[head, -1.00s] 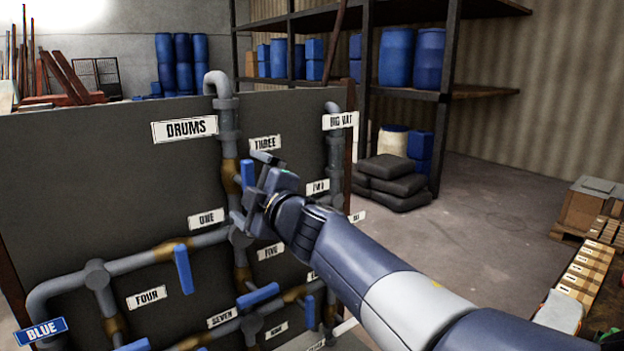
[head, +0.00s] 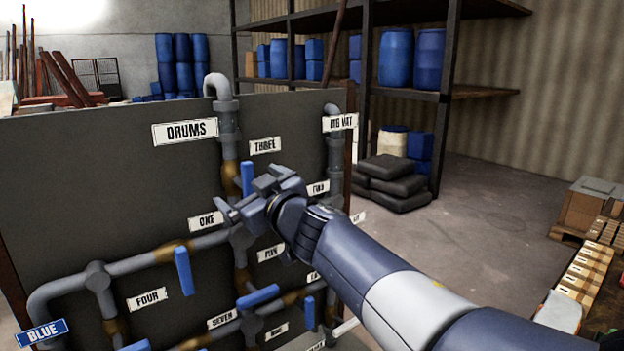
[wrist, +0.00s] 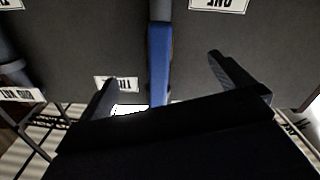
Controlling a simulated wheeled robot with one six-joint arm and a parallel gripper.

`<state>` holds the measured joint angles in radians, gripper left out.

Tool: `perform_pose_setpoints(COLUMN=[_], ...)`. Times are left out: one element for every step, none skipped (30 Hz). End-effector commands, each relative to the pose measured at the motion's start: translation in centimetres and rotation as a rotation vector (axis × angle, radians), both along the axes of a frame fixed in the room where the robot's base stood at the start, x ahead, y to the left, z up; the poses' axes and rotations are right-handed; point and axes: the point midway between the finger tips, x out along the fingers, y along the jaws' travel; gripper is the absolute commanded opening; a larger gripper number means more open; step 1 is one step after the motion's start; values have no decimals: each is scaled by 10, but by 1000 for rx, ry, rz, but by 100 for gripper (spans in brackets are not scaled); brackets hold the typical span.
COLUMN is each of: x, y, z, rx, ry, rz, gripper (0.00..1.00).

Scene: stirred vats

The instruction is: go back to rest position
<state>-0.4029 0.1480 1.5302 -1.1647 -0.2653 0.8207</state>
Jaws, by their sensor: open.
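My gripper (head: 247,195) is in front of the dark pipe board (head: 120,180), near the label THREE (head: 265,146) and the label ONE (head: 207,221). Its two fingers are spread apart and hold nothing. A blue valve handle (head: 247,176) stands upright just behind the gripper in the head view. In the wrist view the blue handle (wrist: 159,62) appears between the spread fingers, beyond them. Whether the fingers touch it cannot be told. My arm reaches in from the lower right.
Other blue handles (head: 184,271) sit on the grey pipes (head: 140,263) below and left. Shelving with blue barrels (head: 396,57) stands behind, with stacked dark sacks (head: 392,183) beside it. Open floor (head: 480,215) lies right of the board. Boxes (head: 588,270) line the right edge.

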Motion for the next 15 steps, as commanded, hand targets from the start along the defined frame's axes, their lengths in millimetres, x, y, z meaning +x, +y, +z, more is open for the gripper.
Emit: perform_pose_setpoints(x=[0, 0, 0, 0, 0, 0, 0, 1, 1, 1, 1, 1, 1, 1, 1], y=[0, 0, -1, -1, -1, -1, -1, -1, -1, -1, -1, -1, -1, -1, -1], z=[0, 0, 0, 0, 0, 0, 0, 0, 0, 0, 0, 0, 0, 1, 1], rx=[25, 42, 64, 81, 97, 117, 132, 145, 164, 178, 189, 203, 213, 221, 231], ry=[18, 30, 47, 59, 71, 87, 98, 108, 122, 133, 141, 151, 159, 165, 173], rz=[-1, -1, -1, -1, -1, -1, -1, -1, -1, -1, -1, -1, -1, 0, 0], gripper=[100, 100, 100, 100, 100, 100, 100, 100, 100, 100, 100, 100, 100, 100, 100])
